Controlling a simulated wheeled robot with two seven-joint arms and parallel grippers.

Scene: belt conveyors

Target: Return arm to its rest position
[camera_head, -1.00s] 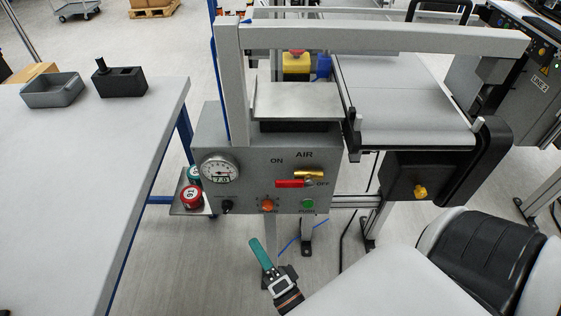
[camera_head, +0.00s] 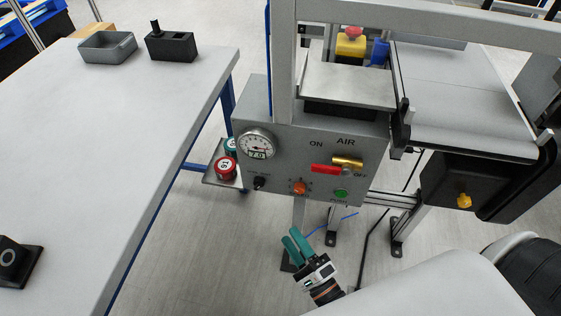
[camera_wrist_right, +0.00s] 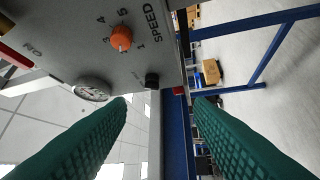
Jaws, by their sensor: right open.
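My right gripper (camera_head: 293,240) has two green fingers and hangs low in front of the grey control box (camera_head: 290,150), below its lower edge and apart from it. In the right wrist view its green fingers (camera_wrist_right: 160,105) are spread with nothing between them. The box carries a gauge, a red valve handle (camera_head: 326,169) with a brass end, an orange knob (camera_head: 299,188), a black knob and a green button (camera_head: 341,194). The orange SPEED knob also shows in the right wrist view (camera_wrist_right: 121,39). My left gripper is not in view.
A white table (camera_head: 120,130) fills the left, with a grey bin (camera_head: 107,47), a black block (camera_head: 172,44) and a black piece at its near edge. Red and teal round items sit on a small shelf beside the box. A conveyor (camera_head: 465,105) stands at right.

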